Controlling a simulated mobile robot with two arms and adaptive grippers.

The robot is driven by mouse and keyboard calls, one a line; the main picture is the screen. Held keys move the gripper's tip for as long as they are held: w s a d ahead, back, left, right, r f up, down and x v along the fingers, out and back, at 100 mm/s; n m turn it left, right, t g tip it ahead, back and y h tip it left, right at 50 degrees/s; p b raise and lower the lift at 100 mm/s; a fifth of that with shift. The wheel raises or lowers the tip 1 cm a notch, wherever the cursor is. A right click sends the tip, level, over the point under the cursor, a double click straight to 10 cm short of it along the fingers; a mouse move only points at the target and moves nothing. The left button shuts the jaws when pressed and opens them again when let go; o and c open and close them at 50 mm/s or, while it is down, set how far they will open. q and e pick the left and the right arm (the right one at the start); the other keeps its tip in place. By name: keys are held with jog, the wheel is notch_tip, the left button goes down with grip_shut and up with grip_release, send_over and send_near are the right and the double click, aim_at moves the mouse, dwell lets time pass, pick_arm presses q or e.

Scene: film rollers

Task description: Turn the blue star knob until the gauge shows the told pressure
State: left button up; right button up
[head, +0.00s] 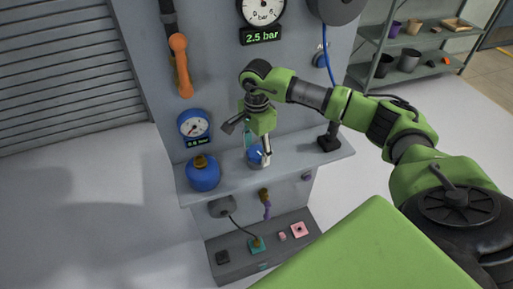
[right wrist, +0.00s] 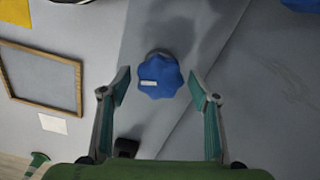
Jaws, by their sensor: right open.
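The blue star knob (right wrist: 158,75) has a small white mark on its face in the right wrist view. In the head view the knob (head: 255,155) is partly hidden by my right gripper (head: 249,144). In the right wrist view my right gripper (right wrist: 159,90) is open, one finger on each side of the knob, with gaps to both. A blue-rimmed gauge (head: 194,125) has a green readout below it, too small to read surely. A larger gauge (head: 262,10) sits above a display (head: 261,36) reading 2.5 bar. My left gripper is not in view.
A blue round vessel with a brass top (head: 203,173) stands on the grey ledge (head: 232,187), left of the knob. An orange-handled tool (head: 180,63) hangs on the panel. A lower tray (head: 236,262) holds small parts. Shelves (head: 402,74) stand at the back right.

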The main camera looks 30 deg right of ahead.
jog(key=shift+c, duration=0.3)
jog(key=c, duration=1)
jog(key=shift+c, duration=0.2)
jog(key=m+b, duration=0.2)
jog(key=m, duration=0.1)
jog(key=shift+f, duration=0.1)
jog(key=m+b, duration=0.1)
jog(key=m, duration=0.4)
jog(key=shift+b, duration=0.3)
jog(key=shift+m, duration=0.5)
